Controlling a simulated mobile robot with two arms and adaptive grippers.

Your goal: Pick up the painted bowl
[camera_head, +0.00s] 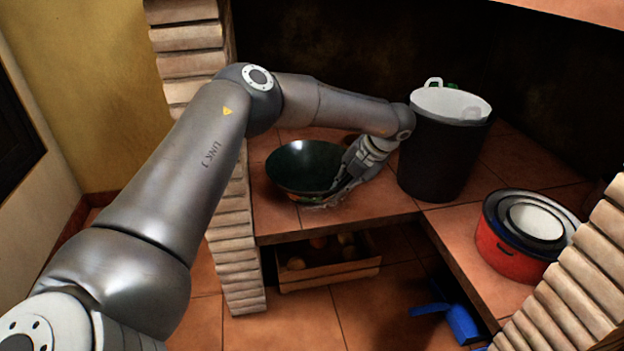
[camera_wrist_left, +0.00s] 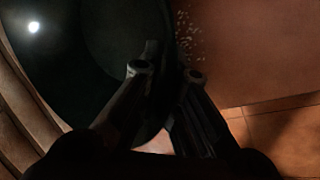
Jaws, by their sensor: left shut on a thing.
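The painted bowl (camera_head: 304,165) has a dark green inside and some coloured paint low on its outside. It stands on the tiled counter, slightly tilted in the head view. My left gripper (camera_head: 338,192) comes from the right and is shut on the bowl's right-hand rim. In the left wrist view the dark bowl (camera_wrist_left: 70,70) fills the upper left, and the fingers of my left gripper (camera_wrist_left: 168,72) straddle its edge. I cannot tell whether the bowl's base touches the counter. My right gripper is not in view.
A red pot (camera_head: 508,257) with nested bowls sits on the right counter. A wooden crate (camera_head: 330,278) and a blue dustpan (camera_head: 463,325) are below. A brick pillar (camera_head: 233,245) stands left.

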